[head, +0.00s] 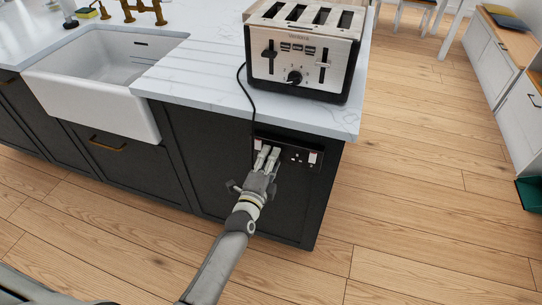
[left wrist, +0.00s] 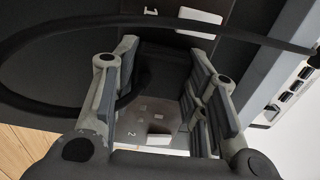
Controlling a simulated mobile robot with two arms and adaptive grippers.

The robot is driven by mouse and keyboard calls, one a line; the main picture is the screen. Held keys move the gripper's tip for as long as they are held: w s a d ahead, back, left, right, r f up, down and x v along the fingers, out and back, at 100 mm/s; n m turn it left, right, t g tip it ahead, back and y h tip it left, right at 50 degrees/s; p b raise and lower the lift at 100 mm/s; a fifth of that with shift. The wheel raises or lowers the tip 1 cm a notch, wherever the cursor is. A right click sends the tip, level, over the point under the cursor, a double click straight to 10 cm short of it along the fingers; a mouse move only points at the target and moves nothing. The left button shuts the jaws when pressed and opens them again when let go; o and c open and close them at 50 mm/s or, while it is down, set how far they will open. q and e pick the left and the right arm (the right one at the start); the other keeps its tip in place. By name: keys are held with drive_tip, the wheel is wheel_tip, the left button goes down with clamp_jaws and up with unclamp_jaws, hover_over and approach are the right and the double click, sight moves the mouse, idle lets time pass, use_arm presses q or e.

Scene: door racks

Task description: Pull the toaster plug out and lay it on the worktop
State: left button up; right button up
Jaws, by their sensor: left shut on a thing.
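The silver and black toaster (head: 300,58) stands upright on the white worktop (head: 200,75), near its right corner. Its black cord (head: 246,92) hangs over the front edge to the socket panel (head: 289,148) on the dark cabinet. My left gripper (head: 267,159) is at the left part of this panel, shut on the dark plug, which the fingers mostly hide. In the left wrist view the black cord (left wrist: 60,115) loops to a dark form between the fingers, in front of the panel. I cannot tell whether the plug's pins are in the socket. My right gripper is not in view.
A white sink (head: 105,75) with a brass tap (head: 145,10) is at the left of the worktop. The worktop between sink and toaster is clear. Wooden floor lies right of the cabinet, with a white sideboard (head: 500,80) beyond.

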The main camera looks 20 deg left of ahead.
use_arm(q)
drive_tip(key=s+p, duration=0.3)
drive_tip(key=s, duration=0.3)
idle(1.0)
drive_tip(key=shift+a, duration=0.1)
drive_tip(key=shift+s+p, duration=0.1)
drive_tip(key=shift+p, duration=0.2)
drive_tip(key=s+p, duration=0.1)
drive_tip(key=s, duration=0.1)
drive_tip(key=shift+s, duration=0.4)
drive_tip(key=shift+r, duration=0.1)
